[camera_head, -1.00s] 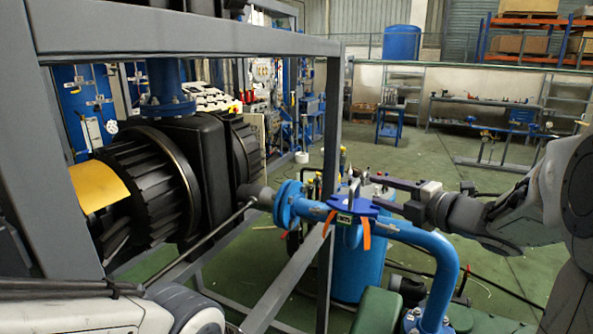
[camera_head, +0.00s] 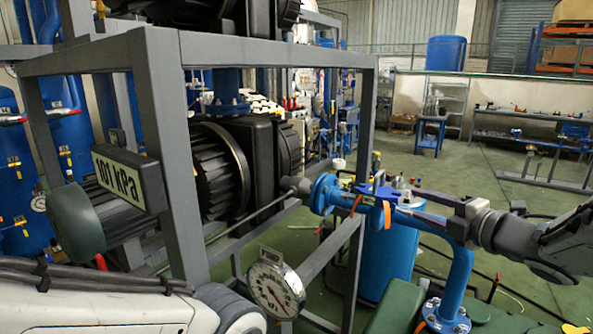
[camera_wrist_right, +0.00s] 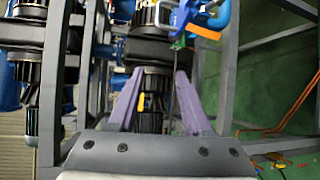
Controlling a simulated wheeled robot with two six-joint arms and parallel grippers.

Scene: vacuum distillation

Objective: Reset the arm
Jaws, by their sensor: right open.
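My right gripper (camera_head: 408,202) comes in from the right in the head view. Its two fingers point left, toward the blue valve handle with orange tags (camera_head: 376,191) on the blue pipe. In the right wrist view the gripper (camera_wrist_right: 157,80) shows its two purple-grey fingers spread apart with nothing between them. The blue handle (camera_wrist_right: 212,14) is at the top, beyond the right finger. Whether a finger touches the handle or pipe is hard to tell. My left gripper is out of view; only part of my left arm shows at the lower left.
A grey steel frame (camera_head: 172,150) encloses a black ribbed pump (camera_head: 222,175). A display reading 101 kPa (camera_head: 130,178) and a round dial gauge (camera_head: 275,287) are at its near side. A blue pipe (camera_head: 461,280) bends down below my right gripper. Green floor lies open behind.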

